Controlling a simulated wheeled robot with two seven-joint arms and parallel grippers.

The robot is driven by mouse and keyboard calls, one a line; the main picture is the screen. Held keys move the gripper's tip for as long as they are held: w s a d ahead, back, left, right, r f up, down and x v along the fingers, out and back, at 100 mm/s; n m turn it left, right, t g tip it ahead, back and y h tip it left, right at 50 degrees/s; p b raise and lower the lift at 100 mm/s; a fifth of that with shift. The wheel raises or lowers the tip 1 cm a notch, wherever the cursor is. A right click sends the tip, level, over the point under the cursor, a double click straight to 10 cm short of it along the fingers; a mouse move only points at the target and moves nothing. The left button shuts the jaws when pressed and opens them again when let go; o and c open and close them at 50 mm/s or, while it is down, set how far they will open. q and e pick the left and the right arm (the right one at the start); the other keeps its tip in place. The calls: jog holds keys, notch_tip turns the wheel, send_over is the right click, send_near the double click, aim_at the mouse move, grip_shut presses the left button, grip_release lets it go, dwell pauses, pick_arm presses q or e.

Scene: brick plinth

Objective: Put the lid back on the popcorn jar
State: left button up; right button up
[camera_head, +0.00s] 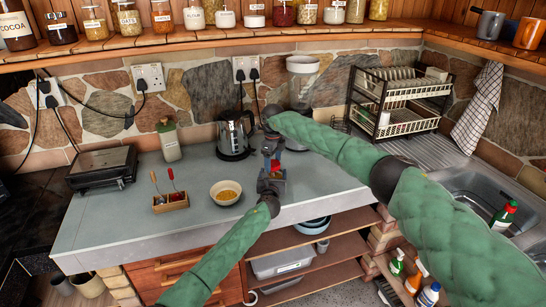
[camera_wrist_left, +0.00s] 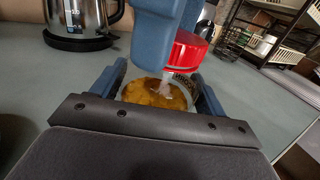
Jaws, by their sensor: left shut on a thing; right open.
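My left gripper (camera_head: 275,176) is shut on the clear popcorn jar (camera_wrist_left: 124,87), near the front of the grey counter. In the left wrist view its blue fingers (camera_wrist_left: 160,90) stand on both sides of the jar. Yellow-orange popcorn kernels (camera_wrist_left: 155,95) show through the uncovered part of the jar mouth. The red lid (camera_wrist_left: 190,52) is above the far right side of the mouth, partly hidden behind a blue finger of my right gripper (camera_wrist_left: 160,30). I cannot tell whether it touches the rim. My right gripper (camera_head: 270,147) is open, right above the jar and close against the lid.
A kettle (camera_head: 235,135) stands behind, left of the jar. A bowl of yellow food (camera_head: 226,192) and a wooden box of utensils (camera_head: 171,201) are to the left. A dish rack (camera_head: 402,98) and sink (camera_head: 470,190) are right. The counter right of the jar is clear.

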jog(key=c, duration=1)
jog(key=o, duration=1.2)
notch_tip(320, 180, up, 12)
jog(key=shift+w, duration=0.1)
pick_arm(q)
jog(key=o, duration=2)
jog(key=shift+c, duration=0.2)
